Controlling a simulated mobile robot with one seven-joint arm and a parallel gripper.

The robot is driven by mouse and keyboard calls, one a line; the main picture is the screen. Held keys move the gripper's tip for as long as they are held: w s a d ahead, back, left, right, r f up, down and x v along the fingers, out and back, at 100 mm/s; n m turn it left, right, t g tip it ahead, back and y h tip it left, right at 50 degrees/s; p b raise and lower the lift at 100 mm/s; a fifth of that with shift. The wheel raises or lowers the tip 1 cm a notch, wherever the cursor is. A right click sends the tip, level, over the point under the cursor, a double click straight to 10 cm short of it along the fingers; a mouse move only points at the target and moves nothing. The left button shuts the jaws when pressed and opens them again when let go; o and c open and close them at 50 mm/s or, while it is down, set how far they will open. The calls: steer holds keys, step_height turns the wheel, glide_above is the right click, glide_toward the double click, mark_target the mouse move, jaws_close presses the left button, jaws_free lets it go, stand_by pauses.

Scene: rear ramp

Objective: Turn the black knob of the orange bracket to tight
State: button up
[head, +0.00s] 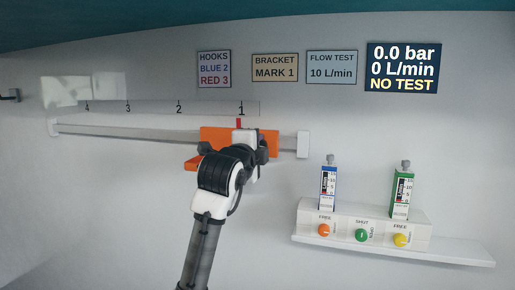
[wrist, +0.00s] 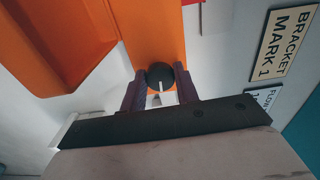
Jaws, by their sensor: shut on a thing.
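The orange bracket (head: 210,134) sits on the wall rail at the right end, its red pointer (head: 239,124) at mark 1. In the wrist view the bracket (wrist: 155,35) fills the top middle. The black knob (wrist: 160,70) stands on its face, with a white line on it pointing toward the bottom of that view. My gripper (wrist: 161,83) is shut on the knob, one finger on each side. In the head view my wrist covers the knob and most of the bracket's lower part. The tight and loose marks cannot be seen.
The rail (head: 130,133) runs left below a numbered scale (head: 150,107). At lower right a shelf (head: 465,252) holds a white valve block with blue (head: 327,187) and green (head: 402,192) gauges. Signs and a display (head: 404,67) reading NO TEST hang above.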

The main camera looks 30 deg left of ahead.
steer(key=o, duration=1)
steer(key=shift+c, duration=0.2)
steer(key=b+v, duration=0.3)
steer(key=v, duration=1.1)
